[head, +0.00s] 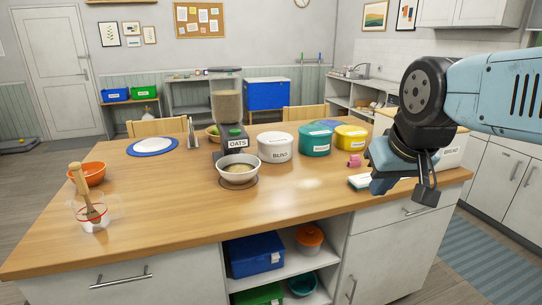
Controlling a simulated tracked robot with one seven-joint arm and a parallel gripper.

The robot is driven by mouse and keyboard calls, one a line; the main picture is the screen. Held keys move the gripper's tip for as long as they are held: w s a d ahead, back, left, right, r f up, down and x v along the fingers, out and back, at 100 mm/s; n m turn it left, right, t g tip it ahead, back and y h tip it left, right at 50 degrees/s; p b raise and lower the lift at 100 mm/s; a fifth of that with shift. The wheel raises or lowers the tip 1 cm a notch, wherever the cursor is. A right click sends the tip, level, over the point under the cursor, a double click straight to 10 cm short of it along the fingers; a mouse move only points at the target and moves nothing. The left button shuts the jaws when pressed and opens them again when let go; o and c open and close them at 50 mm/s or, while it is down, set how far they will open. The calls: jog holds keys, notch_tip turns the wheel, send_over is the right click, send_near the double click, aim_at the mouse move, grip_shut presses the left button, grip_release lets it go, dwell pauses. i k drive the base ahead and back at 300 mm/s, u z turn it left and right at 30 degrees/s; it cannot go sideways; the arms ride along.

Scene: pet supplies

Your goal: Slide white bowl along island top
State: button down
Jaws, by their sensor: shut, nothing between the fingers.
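The white bowl (239,176) sits upright on the wooden island top (180,225), near its middle. It holds something pale brown and stands in front of the oats dispenser (228,108). A dark ring shows on the wood under and around the bowl. My gripper (426,190) is at the right, over the island's right end, well apart from the bowl. It points down, is shut and holds nothing. My arm comes in from the right edge and hides part of the counter behind it.
A white tub (275,147), a teal tub (315,140) and a yellow tub (350,138) stand right of the dispenser. A clear cup with a brush (93,218) and an orange bowl (93,174) are at the left. The front middle of the top is clear.

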aim_at(237, 168)
jog(key=u, duration=0.2)
jog(key=i, duration=0.85)
jog(key=z, duration=0.1)
